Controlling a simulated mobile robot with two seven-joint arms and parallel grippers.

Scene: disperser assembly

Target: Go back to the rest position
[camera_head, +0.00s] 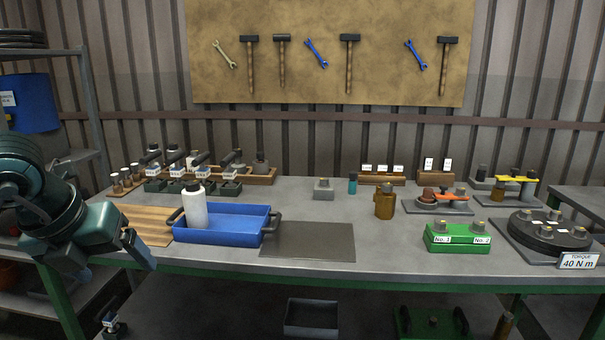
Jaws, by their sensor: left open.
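My left gripper (142,257) is at the left of the head view, at the end of the dark green left arm. It is by the front left edge of the workbench (380,258), apart from the things on it. It is open, and I see nothing held in it. A white bottle (194,208) stands upright in the left part of the blue tray (240,236), to the right of the gripper. My right gripper is not in view.
A wooden board (142,222) lies left of the tray, and a grey mat (308,241) lies right of it. A green block (458,238) labelled No. 1 and No. 2 and a round black fixture (549,232) stand at the right. A shelf rack (88,95) stands at the left.

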